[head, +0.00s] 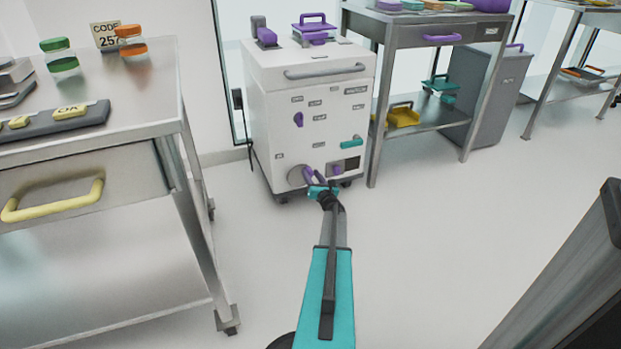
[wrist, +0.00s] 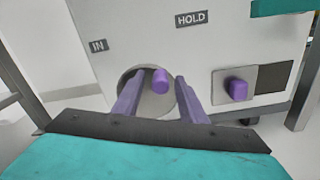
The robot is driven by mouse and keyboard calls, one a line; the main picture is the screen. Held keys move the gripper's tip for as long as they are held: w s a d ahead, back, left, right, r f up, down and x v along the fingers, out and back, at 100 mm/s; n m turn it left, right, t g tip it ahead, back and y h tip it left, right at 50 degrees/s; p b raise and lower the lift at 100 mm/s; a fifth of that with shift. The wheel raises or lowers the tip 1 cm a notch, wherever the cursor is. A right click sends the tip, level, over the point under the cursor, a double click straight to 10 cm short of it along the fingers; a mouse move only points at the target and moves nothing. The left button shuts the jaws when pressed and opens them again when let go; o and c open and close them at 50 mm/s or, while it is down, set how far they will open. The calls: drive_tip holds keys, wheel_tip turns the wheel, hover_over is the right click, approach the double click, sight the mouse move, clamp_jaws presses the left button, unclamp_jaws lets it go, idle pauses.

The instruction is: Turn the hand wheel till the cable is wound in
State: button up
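The hand wheel (wrist: 157,104) is a round grey disc low on the front of a white cabinet (head: 312,75), with a purple knob (wrist: 160,78) standing out from it. In the head view the wheel (head: 296,175) is partly behind my gripper (head: 314,175). In the wrist view my gripper (wrist: 158,85) is open, its two purple fingers to either side of the knob with gaps between; I cannot tell whether the tips reach past it. A black cable (head: 248,130) hangs at the cabinet's left side from a dark box (head: 238,99).
An "IN" label (wrist: 98,45) is left above the wheel and a "HOLD" label (wrist: 191,18) above it. A purple knob on a plate (wrist: 236,89) is to the right. A steel table (head: 150,100) stands left, a steel bench (head: 385,100) right. The floor between is clear.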

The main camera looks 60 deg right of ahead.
drive_tip(key=shift+w+d, duration=0.1)
drive_tip(key=shift+w, duration=0.1)
drive_tip(key=shift+c, duration=0.2)
clamp_jaws()
drive_tip(key=shift+a, duration=0.35)
drive_tip(key=shift+d, duration=0.45)
drive_tip(key=shift+m, duration=0.3)
